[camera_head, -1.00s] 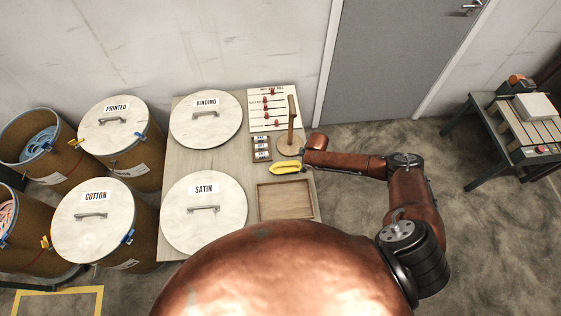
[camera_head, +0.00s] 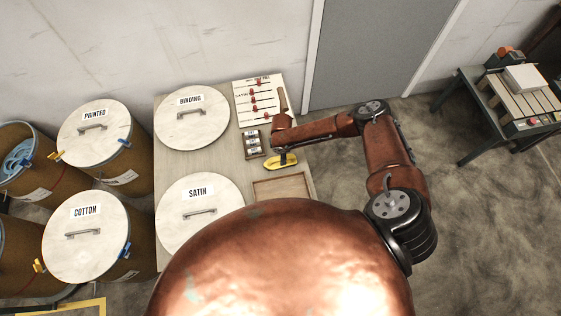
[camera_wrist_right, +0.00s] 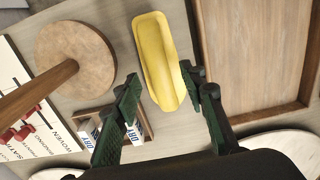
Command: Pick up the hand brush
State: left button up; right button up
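The yellow hand brush (camera_head: 281,162) lies on the wooden table (camera_head: 215,160), in front of the wooden stand and behind the tray. In the right wrist view the brush (camera_wrist_right: 160,58) runs lengthwise, its near end between my right gripper's fingertips (camera_wrist_right: 162,88). The green fingers are spread on either side of it with gaps, so the gripper is open and empty. In the head view my right gripper (camera_head: 284,148) is over the brush and hides part of it. My left gripper is not in view.
A shallow wooden tray (camera_wrist_right: 262,105) lies beside the brush. The round-based stand (camera_wrist_right: 75,60) and a small box of labelled items (camera_wrist_right: 125,128) are on the other side.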

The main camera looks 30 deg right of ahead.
notch_tip(320, 180, down, 3)
jog(key=shift+r, duration=0.15)
jog(key=shift+d, duration=0.1)
grip_shut()
dwell(0.3)
